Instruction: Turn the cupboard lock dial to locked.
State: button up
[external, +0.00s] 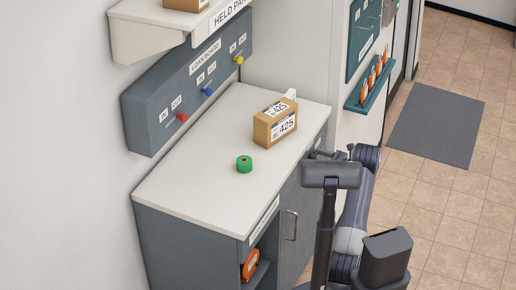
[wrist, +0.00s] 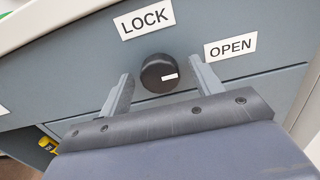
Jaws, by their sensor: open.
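The cupboard lock dial (wrist: 158,72) is a round black knob with a small white mark on its lower right side, in the wrist view. A LOCK label (wrist: 144,20) is above it and an OPEN label (wrist: 231,46) is to its right. The white mark is nearer the OPEN side than the LOCK label. My gripper (wrist: 160,84) is open, with one grey finger on each side of the dial and gaps visible. I cannot tell how deep the fingertips reach.
The grey cupboard (external: 190,213) has a white top bearing a cardboard parcel (external: 275,123) and a green tape roll (external: 244,164). A door handle (external: 291,225) sticks out of its front. An orange item (external: 250,264) sits in the open shelf.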

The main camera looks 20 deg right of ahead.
jog(key=shift+c, duration=0.2)
jog(key=c, duration=0.9)
jog(key=shift+c, duration=0.2)
jog(key=n+b, duration=1.6)
jog(key=shift+f+n, duration=0.1)
jog(key=shift+n, duration=0.2)
